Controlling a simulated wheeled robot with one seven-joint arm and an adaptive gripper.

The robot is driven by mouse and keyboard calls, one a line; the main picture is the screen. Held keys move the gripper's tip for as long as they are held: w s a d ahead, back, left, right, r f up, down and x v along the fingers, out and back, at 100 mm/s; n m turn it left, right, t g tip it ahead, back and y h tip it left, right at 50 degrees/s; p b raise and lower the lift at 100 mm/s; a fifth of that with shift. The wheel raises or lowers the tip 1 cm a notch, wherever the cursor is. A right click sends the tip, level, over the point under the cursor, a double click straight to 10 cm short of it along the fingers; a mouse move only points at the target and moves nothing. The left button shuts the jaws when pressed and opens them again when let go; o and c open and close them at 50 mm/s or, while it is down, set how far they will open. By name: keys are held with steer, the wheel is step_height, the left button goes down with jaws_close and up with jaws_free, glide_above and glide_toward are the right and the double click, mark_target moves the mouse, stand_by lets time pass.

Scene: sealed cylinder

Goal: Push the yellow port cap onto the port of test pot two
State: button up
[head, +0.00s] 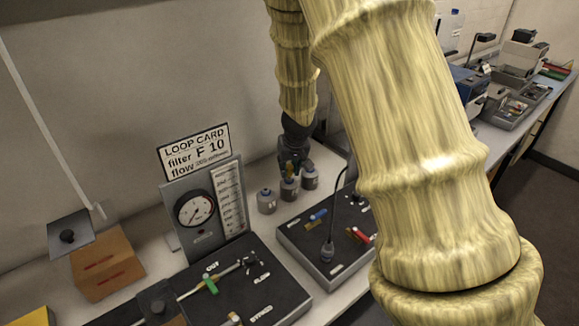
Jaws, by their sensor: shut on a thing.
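Three small grey pots stand in a row on the bench: a left pot (266,202), a middle pot (289,191) and a right pot (310,178). Their labels are too small to read surely, so I cannot confirm which is pot two. My gripper (291,165) points down over the middle pot, shut on a small yellow piece, which looks like the yellow port cap (289,169). The cap is at the top of the middle pot; whether it touches the port I cannot tell. My arm hides part of the bench to the right.
A dark panel with coloured levers (290,238) lies just in front of the pots. A gauge stand (195,215) with a loop card (195,150) stands to the left. Bare bench shows left of the pots.

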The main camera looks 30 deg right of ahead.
steer(key=shift+f+b, duration=0.6)
steer(key=o, duration=1)
steer(key=shift+r, duration=0.1)
steer(key=v, duration=1.2)
